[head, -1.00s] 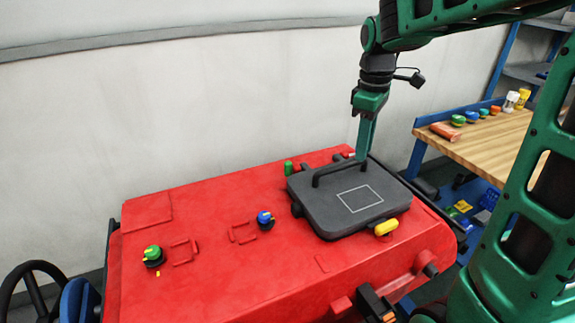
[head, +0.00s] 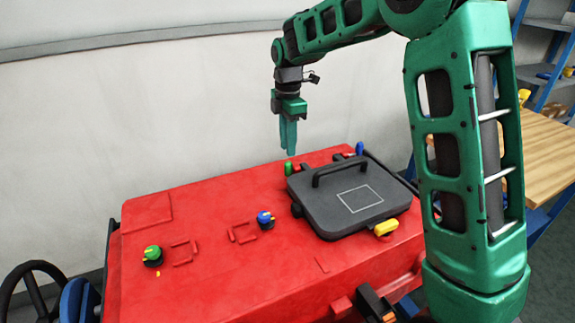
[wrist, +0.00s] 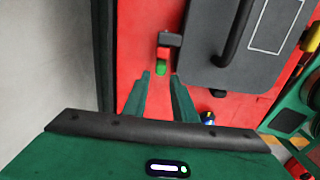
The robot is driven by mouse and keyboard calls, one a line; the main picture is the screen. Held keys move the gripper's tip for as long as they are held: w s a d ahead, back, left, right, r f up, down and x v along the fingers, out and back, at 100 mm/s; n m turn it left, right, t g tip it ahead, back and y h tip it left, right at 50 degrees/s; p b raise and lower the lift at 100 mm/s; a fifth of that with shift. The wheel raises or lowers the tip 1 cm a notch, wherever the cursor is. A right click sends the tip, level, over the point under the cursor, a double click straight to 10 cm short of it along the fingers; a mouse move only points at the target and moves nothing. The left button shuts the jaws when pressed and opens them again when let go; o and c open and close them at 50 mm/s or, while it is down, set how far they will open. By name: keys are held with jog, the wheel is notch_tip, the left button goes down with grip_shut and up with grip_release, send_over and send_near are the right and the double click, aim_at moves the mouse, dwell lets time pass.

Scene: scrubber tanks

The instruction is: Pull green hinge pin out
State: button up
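The green hinge pin (head: 289,168) stands upright at the back left edge of the dark grey lid (head: 325,208) on the red tank body (head: 195,225). In the wrist view the green pin (wrist: 161,68) shows just beyond the fingertips, beside the lid. My gripper (head: 290,152) points down above the green pin, apart from it. In the wrist view my gripper's fingers (wrist: 160,77) are spread with an empty gap between them. A blue pin (head: 359,148) stands at the lid's back right corner.
The lid carries a black handle (head: 340,168). A yellow latch (head: 386,227) sits at its front right. A blue-topped knob (head: 265,219) and a green-topped knob (head: 152,254) stand to the left. A wooden bench (head: 548,150) is at right.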

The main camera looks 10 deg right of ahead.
aim_at(288, 162)
notch_tip(288, 162, down, 8)
jog(key=shift+r, duration=0.15)
dwell(0.3)
grip_shut()
